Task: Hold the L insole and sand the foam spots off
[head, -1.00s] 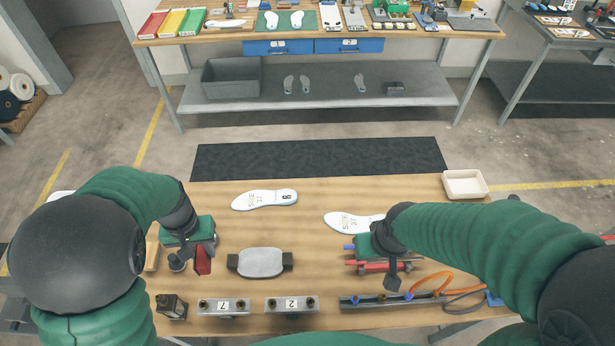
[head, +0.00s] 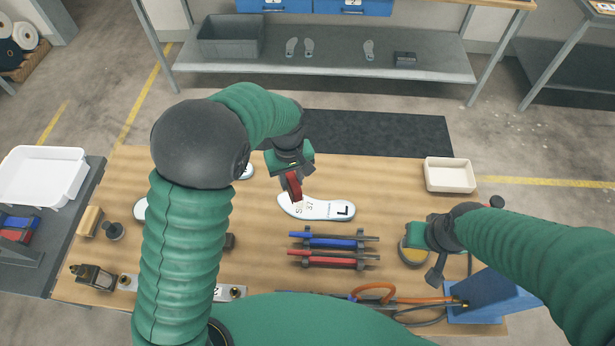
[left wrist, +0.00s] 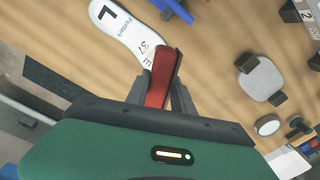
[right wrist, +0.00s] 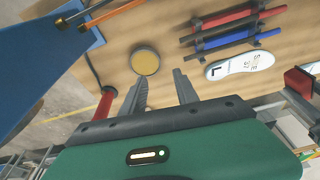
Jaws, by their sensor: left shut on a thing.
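The white L insole (head: 325,210) lies flat on the wooden table, its L end to the right. It also shows in the left wrist view (left wrist: 118,28) and right wrist view (right wrist: 238,66). My left gripper (head: 291,182) is shut on a red block (left wrist: 161,78). The block is over or beside the insole's left end; I cannot tell whether they touch. Any foam spots are too small to make out. My right gripper (right wrist: 158,80) is open and empty, with a round yellow-topped pad (right wrist: 145,62) just beyond its fingertips.
A rack holds a blue tool (head: 335,242) and a red tool (head: 328,260) in front of the insole. A cream tray (head: 450,175) stands at back right. A blue box (head: 490,297) and orange hose (head: 375,293) are at front right.

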